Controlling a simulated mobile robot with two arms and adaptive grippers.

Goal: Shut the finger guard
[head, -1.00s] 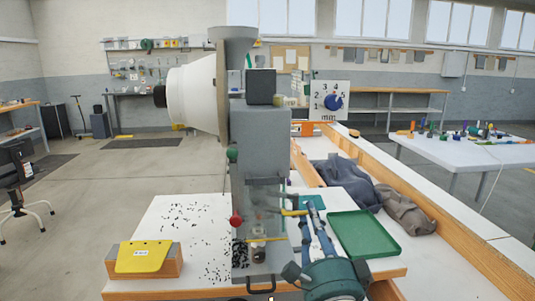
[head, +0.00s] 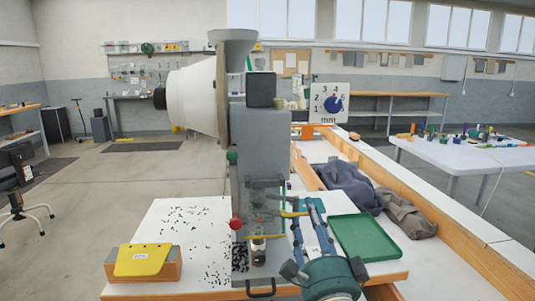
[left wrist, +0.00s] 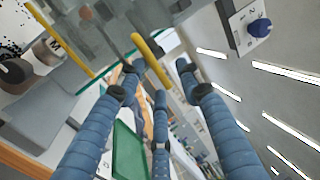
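The press's finger guard (head: 266,204) is a clear panel at the front of the grey press, with a yellow bar handle (head: 293,214) at its right side. I cannot tell from the head view how far it stands open. In the left wrist view the yellow handle (left wrist: 152,60) lies near and between my fingertips, with the clear panel behind it. My left gripper (head: 307,212) has its blue fingers spread apart, pointing at the handle from the front right. The fingers also show in the left wrist view (left wrist: 158,68); contact with the handle is unclear. My right gripper is out of view.
The grey press (head: 262,140) carries a white drum and a hopper. A green tray (head: 365,236) lies just right of my gripper. A yellow-topped box (head: 145,262) stands at the table's front left. Small black eyelets are scattered on the white tabletop (head: 168,222).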

